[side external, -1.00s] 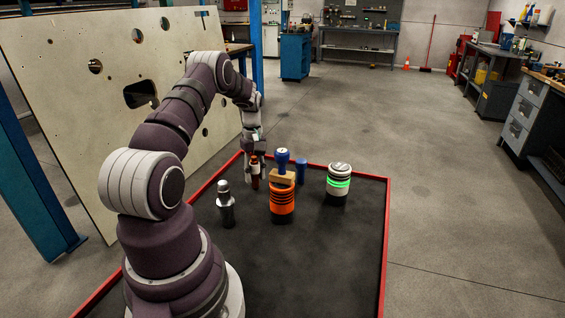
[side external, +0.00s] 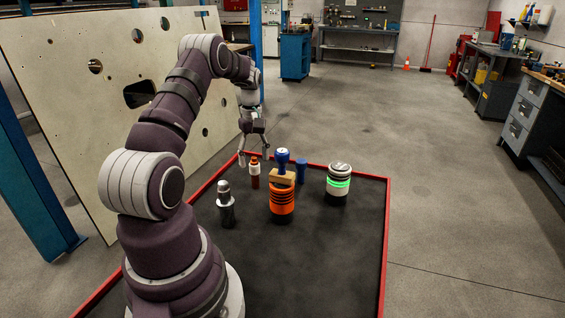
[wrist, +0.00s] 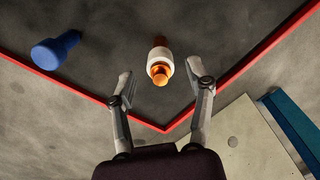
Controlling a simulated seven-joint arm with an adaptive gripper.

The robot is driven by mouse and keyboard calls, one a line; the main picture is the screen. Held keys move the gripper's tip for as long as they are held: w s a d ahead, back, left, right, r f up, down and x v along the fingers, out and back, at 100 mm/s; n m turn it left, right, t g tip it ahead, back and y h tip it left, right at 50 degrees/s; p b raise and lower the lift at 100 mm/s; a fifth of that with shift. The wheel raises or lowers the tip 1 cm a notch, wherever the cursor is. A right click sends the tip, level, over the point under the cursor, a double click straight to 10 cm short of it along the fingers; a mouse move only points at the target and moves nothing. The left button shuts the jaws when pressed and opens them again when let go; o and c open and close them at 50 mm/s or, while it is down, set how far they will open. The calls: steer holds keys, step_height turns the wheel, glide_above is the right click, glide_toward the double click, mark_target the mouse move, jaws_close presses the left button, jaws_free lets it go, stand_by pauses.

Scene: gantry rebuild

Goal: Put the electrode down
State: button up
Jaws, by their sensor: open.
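A slim red-orange piece with a white collar, which looks like the electrode (side external: 254,174), stands upright on the black floor of the red-edged work area, near its far left corner. My gripper (side external: 254,158) is above it with its fingers spread. In the wrist view the electrode (wrist: 160,67) is seen from its top end, just beyond the open fingertips of my gripper (wrist: 162,80), with clear space to either finger. Nothing is held.
A blue peg (wrist: 55,50) stands near the electrode. A black-and-orange cylinder (side external: 282,205) carries a wooden block and a blue knob. A silver bottle (side external: 226,207) and a green-banded cylinder (side external: 338,185) stand apart. A perforated panel (side external: 90,110) leans at left. The front floor is clear.

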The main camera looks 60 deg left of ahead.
steer(key=r, duration=0.7)
steer(key=shift+w+d+r, duration=0.1)
steer(key=shift+d+r, duration=0.1)
steer(key=shift+r, duration=0.1)
steer(key=w+d+r+m+t+y, duration=0.1)
steer(key=w+d+r+m+t, duration=0.15)
steer(key=d+r+m, duration=0.6)
steer(key=s+d+m+t, duration=0.1)
steer(key=s+d+m, duration=0.1)
steer(key=d, duration=0.4)
steer(key=s+d+f+m+t, duration=0.1)
steer(key=s+d+m, duration=0.1)
steer(key=d+m, duration=0.3)
steer(key=s+d+f+m+t+h, duration=0.1)
steer(key=s+d+m, duration=0.2)
steer(key=d, duration=0.4)
steer(key=shift+d+m, duration=0.15)
steer(key=shift+m, duration=0.2)
